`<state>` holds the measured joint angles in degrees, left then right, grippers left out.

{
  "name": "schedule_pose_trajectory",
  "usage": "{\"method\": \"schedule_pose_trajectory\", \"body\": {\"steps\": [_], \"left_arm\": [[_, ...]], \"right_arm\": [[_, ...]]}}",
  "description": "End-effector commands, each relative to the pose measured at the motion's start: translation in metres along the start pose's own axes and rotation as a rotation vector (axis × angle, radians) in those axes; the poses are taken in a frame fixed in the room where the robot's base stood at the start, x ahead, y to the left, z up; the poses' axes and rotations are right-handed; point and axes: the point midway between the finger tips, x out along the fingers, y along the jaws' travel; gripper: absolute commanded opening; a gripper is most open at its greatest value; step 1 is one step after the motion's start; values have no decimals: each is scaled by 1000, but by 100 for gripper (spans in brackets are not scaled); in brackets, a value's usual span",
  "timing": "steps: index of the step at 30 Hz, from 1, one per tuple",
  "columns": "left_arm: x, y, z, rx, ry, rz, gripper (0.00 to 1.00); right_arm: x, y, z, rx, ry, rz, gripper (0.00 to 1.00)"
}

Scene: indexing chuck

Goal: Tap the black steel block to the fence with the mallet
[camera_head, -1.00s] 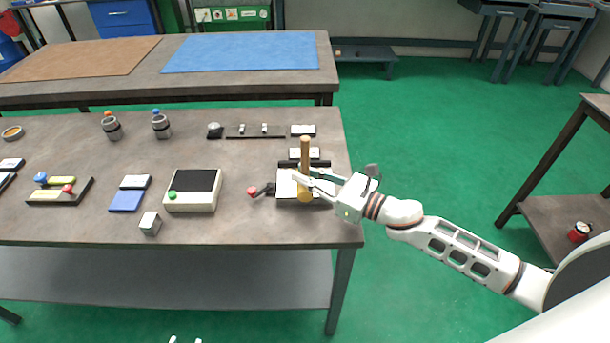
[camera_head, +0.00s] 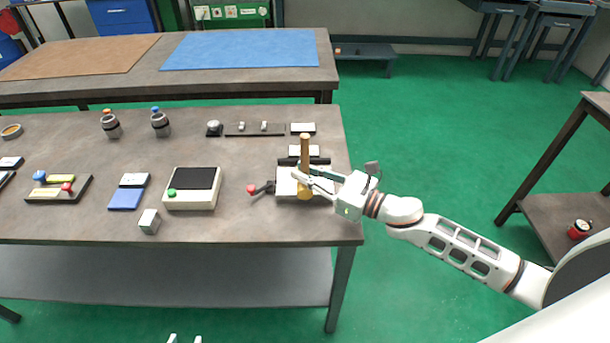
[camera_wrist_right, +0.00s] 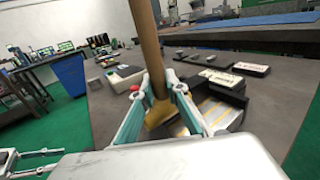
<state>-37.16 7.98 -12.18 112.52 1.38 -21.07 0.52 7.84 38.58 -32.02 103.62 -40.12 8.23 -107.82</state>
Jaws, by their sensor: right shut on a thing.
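The mallet (camera_head: 305,152) has a pale wooden handle and a yellowish head at its lower end. It stands nearly upright over the fixture (camera_head: 285,184) at the right end of the table. My right gripper (camera_head: 304,176) is shut on the mallet; in the right wrist view its fingers flank the mallet (camera_wrist_right: 149,50) just above the head. The fixture has a light plate and a dark bar (camera_head: 288,162) along its far side. I cannot tell the black steel block from the dark fixture parts, or whether the mallet touches anything. My left gripper (camera_head: 185,339) shows only its parted fingertips at the bottom edge.
A red-knobbed lever (camera_head: 252,189) sticks out left of the fixture. Left of it are a beige box with a black top (camera_head: 191,199) and a small grey cube (camera_head: 150,221). A dark rail with small parts (camera_head: 255,129) lies behind. The table's right edge is close to the fixture.

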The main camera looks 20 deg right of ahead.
Motion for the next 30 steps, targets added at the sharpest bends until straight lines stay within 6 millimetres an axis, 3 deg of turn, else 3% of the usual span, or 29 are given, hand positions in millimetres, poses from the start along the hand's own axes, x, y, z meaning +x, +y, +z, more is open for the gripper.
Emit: {"method": "schedule_pose_trajectory", "body": {"steps": [14,30], "left_arm": [[1,1,4,0,-5,1,33],[1,0,2,0,-1,0,33]], "right_arm": [[5,-10,3,-5,-3,-4,0],[-2,2,2,-2,-3,-1,0]]}}
